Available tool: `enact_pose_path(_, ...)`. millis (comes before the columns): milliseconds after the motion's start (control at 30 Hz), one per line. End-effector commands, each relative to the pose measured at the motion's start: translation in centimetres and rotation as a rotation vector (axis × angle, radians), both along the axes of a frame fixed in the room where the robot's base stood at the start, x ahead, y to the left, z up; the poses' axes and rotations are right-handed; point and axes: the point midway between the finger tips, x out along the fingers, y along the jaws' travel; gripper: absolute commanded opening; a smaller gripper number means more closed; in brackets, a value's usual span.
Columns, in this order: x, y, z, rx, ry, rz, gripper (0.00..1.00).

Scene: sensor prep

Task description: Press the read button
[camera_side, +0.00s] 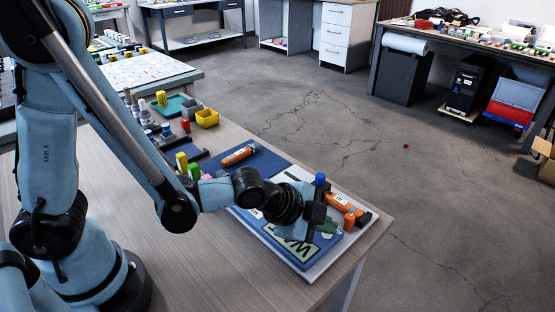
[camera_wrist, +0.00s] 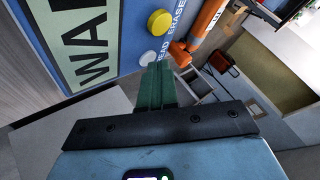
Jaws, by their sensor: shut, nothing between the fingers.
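A blue panel (camera_wrist: 128,14) with a large "WA…" label lies on the bench; it also shows in the side view (camera_side: 250,227). In the wrist view a pale grey button (camera_wrist: 148,57) sits beside the partly covered word "…EAD". A yellow button (camera_wrist: 160,22) sits beside the word "ERASE". My gripper (camera_wrist: 160,66) is shut and empty, its green fingertips right at the grey button and overlapping its edge in this view. I cannot tell whether they touch it. In the side view my gripper (camera_side: 326,228) is low over the panel's right part, and hides the buttons.
An orange tool (camera_side: 340,203) lies at the panel's right end, near the bench edge; it also shows in the wrist view (camera_wrist: 205,22). Another orange tool (camera_side: 239,155) lies on a dark blue mat (camera_side: 266,167). A yellow bin (camera_side: 207,118) and small bottles stand farther back.

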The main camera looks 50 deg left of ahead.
Motion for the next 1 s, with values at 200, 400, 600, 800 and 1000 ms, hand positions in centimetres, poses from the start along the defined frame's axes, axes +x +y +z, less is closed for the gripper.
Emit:
enact_pose_path(200, 0.0, 0.0, 0.7, 0.001, 0.0, 0.001, 0.0)
enact_pose_path(400, 0.0, 0.0, 1.6, 0.001, 0.0, 0.001, 0.0)
enact_pose_path(600, 0.0, 0.0, 1.6, 0.0, 0.0, 0.0, 0.0)
enact_pose_path(800, 0.0, 0.0, 2.1, 0.0, 0.0, 0.0, 0.0)
enact_pose_path(1000, 0.0, 0.0, 3.9, 0.0, 0.0, 0.0, 0.0)
